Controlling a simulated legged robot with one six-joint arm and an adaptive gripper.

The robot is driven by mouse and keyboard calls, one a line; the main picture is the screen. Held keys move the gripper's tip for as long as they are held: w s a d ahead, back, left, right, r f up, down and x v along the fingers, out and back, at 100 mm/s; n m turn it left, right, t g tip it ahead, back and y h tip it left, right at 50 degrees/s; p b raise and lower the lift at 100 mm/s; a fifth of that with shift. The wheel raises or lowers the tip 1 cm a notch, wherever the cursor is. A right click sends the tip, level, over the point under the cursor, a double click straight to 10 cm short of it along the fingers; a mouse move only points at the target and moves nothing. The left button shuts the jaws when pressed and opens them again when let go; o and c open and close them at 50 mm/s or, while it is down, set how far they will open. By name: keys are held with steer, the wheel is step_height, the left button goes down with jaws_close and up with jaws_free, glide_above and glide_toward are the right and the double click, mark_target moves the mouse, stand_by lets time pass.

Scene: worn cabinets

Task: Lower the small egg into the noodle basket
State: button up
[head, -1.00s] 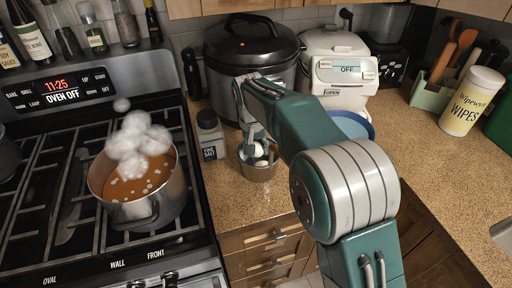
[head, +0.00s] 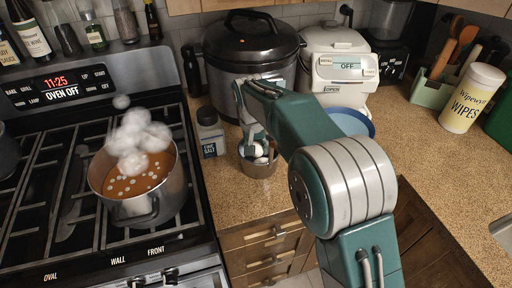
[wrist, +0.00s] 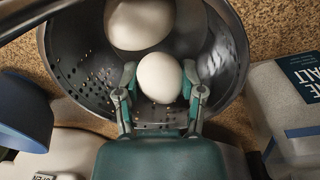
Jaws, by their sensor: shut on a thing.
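The noodle basket (wrist: 228,62) is a round metal vessel with small holes in its wall, on the counter right of the stove; it also shows in the head view (head: 259,171). The small white egg (wrist: 160,77) is between the two fingers of my gripper (wrist: 158,84), which is shut on it at the basket mouth. In the wrist view, a larger pale egg (wrist: 140,22) lies in the basket beside the small egg. Whether the small egg touches the basket bottom is hidden. In the head view my gripper (head: 255,148) points down over the basket.
A salt container (head: 210,132) stands close left of the basket. A pot of orange broth (head: 138,190) steams on the stove. A black cooker (head: 250,60), a white rice cooker (head: 338,62) and a blue bowl (head: 352,121) stand behind.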

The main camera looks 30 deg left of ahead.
steer(key=o, duration=1.2)
steer(key=shift+c, duration=0.2)
